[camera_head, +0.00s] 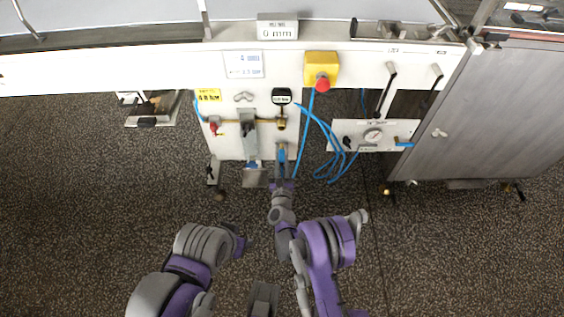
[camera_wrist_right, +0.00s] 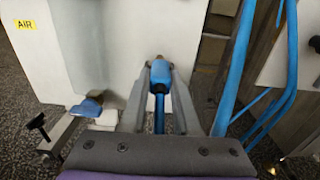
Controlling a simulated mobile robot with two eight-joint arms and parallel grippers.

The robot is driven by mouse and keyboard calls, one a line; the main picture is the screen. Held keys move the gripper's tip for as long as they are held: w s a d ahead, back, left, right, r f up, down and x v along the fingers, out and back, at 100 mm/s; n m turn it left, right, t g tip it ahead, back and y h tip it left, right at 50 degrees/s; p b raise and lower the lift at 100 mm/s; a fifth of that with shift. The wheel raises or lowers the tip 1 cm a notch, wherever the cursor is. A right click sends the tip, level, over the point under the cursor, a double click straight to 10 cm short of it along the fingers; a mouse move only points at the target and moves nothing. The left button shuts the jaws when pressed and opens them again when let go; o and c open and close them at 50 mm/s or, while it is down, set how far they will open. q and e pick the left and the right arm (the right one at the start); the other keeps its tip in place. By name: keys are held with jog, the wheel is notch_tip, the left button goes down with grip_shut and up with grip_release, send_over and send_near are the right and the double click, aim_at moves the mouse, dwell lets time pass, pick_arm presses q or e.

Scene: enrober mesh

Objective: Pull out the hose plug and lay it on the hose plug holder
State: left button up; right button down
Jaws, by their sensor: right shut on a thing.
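The plug looks apart from that fitting. A blue hose runs down from the plug. A grey metal bracket (camera_head: 254,179) with a blue part stands just left of the gripper; I cannot tell whether it is the hose plug holder.
A yellow box with a red button (camera_head: 322,84) is on the white rail. Loose blue hoses (camera_head: 334,160) hang right of my right gripper. A gauge panel (camera_head: 374,137) and grey cabinet (camera_head: 455,115) stand farther right. The floor at left is mostly clear.

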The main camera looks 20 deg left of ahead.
pick_arm(q)
jog(key=shift+f, duration=0.1)
pick_arm(e)
jog(key=c, duration=0.6)
grip_release()
jog(key=shift+o, duration=0.2)
jog(key=shift+s+f, duration=0.1)
